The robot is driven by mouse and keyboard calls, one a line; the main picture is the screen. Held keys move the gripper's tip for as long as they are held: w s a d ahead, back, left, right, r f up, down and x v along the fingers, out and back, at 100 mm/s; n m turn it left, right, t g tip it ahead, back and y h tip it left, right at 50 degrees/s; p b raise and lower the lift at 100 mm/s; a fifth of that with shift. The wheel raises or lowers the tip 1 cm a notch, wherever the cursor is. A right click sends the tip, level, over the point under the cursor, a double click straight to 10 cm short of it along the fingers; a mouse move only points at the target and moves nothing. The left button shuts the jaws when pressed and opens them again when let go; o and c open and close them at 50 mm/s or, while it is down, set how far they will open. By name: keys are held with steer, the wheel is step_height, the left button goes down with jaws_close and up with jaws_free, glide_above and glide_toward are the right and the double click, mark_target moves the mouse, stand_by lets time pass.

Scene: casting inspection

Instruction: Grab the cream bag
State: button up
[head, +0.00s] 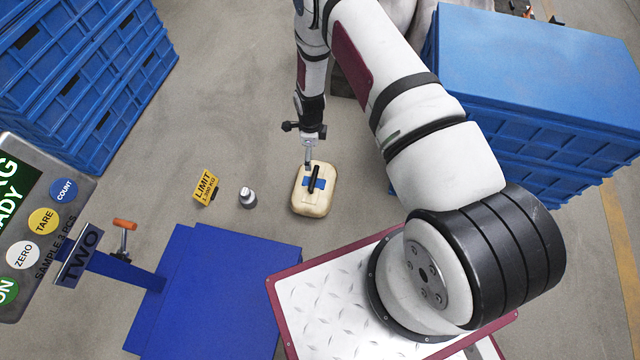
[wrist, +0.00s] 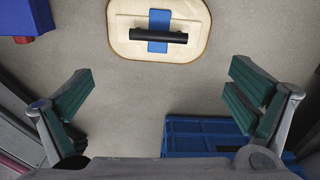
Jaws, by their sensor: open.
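The cream bag (head: 312,203) lies on the floor in the middle of the head view. It has a rounded rectangular shape, a blue patch and a black bar handle on top. It also shows at the top of the wrist view (wrist: 196,48), cut off by the upper edge. My gripper (head: 309,163) is at the bag's far edge in the head view, and I cannot tell the height between them. In the wrist view my gripper (wrist: 160,105) has its fingers wide apart with bare floor between them. The bag lies beyond the fingertips, and nothing is held.
A yellow limit sign (head: 205,187) and a small metal weight (head: 247,197) stand left of the bag. A blue platform (head: 215,300) with a display panel (head: 40,225) is at the lower left. Blue crates stand at the upper left (head: 85,85) and right (head: 540,75).

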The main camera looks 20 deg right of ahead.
steer(key=m+b, duration=0.1)
steer(key=b, duration=0.2)
glide_above(314, 177)
steer(key=f, duration=1.1)
steer(key=shift+s+d+f, duration=0.1)
steer(key=shift+d+f, duration=0.05)
steer(key=shift+d, duration=0.1)
steer(key=shift+a+f+b, duration=0.15)
steer(key=shift+f+b, duration=0.7)
steer(key=shift+f, duration=0.7)
steer(key=shift+a+f+b, duration=0.15)
steer(key=shift+f+b, duration=0.65)
steer(key=shift+f, duration=0.7)
steer(key=shift+c, duration=0.2)
steer(key=c, duration=1.4)
steer(key=shift+w+r, duration=0.1)
steer(key=shift+w, duration=0.1)
steer(key=shift+c, duration=1.2)
